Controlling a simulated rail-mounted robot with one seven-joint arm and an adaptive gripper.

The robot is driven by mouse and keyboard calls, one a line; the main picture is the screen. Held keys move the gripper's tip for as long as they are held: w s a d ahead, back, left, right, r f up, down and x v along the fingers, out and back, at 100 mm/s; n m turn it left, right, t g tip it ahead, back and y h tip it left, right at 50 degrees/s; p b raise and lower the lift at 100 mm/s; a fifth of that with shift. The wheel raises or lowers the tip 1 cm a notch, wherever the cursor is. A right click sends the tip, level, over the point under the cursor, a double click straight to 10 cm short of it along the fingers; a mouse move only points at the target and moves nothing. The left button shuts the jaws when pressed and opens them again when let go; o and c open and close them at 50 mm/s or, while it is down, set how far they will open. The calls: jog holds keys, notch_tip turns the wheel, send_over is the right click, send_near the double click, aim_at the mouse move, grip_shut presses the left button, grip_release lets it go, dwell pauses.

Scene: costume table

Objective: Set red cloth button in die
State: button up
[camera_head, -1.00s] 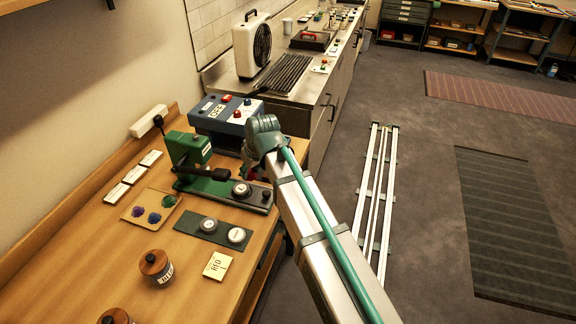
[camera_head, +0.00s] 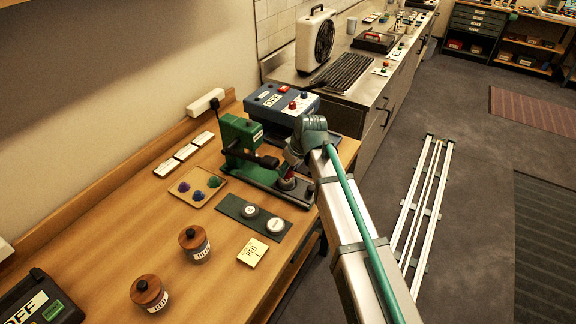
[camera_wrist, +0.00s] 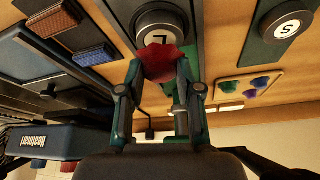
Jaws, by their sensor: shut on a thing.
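My gripper (camera_wrist: 160,85) is shut on the red cloth button (camera_wrist: 163,62), a small rounded piece between its fingertips. In the wrist view the button overlaps the edge of a round die marked L (camera_wrist: 160,30); I cannot tell whether they touch. In the head view the button (camera_head: 287,183) shows as a red spot over the base of the green press (camera_head: 240,137), where my gripper hides the die. A second die, marked S (camera_wrist: 286,29), is apart to the right in the wrist view.
A dark green strip (camera_head: 232,204) with two round dies lies in front of the press. A tray (camera_head: 183,194) holds purple, blue and green buttons. A blue control box (camera_head: 268,99) stands behind. Two jars (camera_head: 195,244) and a RED card (camera_head: 252,252) are nearer.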

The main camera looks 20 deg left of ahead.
jog(key=shift+f+b, duration=0.3)
jog(key=shift+f, duration=0.55)
jog(key=shift+f, duration=0.5)
dwell(1.0)
jog(key=o, duration=0.7)
jog(key=shift+r, duration=0.1)
jog(key=p+v, duration=0.5)
jog(key=v, duration=0.6)
jog(key=shift+d, duration=0.1)
dwell(0.5)
